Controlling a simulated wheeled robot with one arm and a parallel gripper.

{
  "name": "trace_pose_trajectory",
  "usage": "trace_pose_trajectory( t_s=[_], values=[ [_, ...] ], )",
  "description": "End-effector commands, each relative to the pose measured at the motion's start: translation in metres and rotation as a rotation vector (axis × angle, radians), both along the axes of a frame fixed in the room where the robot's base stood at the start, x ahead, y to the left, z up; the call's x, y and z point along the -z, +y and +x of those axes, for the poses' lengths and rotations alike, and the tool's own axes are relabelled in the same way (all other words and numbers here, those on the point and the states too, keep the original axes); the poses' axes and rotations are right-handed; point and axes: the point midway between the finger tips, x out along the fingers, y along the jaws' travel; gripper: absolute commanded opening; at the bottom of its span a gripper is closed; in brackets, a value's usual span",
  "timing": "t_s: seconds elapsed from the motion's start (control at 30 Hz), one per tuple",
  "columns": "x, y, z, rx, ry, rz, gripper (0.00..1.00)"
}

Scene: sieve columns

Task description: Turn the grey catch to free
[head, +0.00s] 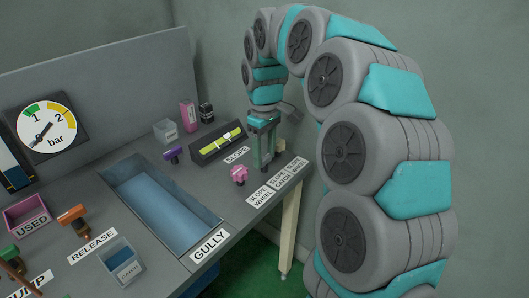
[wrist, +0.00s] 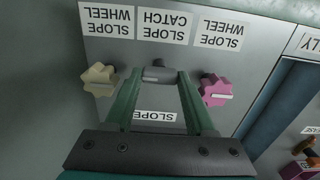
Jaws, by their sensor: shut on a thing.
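The grey catch (wrist: 158,73) shows in the wrist view just below the upside-down SLOPE CATCH label (wrist: 164,27). My gripper (wrist: 157,78) reaches it from above with its green fingers, one on each side, and is shut on it. Free or locked marks on the catch are not visible.
A pink wheel (wrist: 215,90) and a cream wheel (wrist: 99,79) flank the catch closely. A yellow-green level (head: 218,142) sits in a dark holder behind. The blue-floored gully (head: 215,228) lies to the left. The table's right edge is near.

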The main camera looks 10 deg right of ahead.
Motion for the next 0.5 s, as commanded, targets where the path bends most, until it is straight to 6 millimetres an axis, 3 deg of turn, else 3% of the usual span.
trace_pose_trajectory(
  t_s=[0.33, 0.37, 0.5],
  values=[
    [-0.0007, 0.0003, 0.0007, -0.004, -0.004, 0.000, 0.00],
    [-0.0007, 0.0003, 0.0007, -0.004, -0.004, 0.000, 0.56],
    [-0.0006, 0.0001, 0.0005, -0.003, -0.002, 0.000, 0.72]
  ],
)
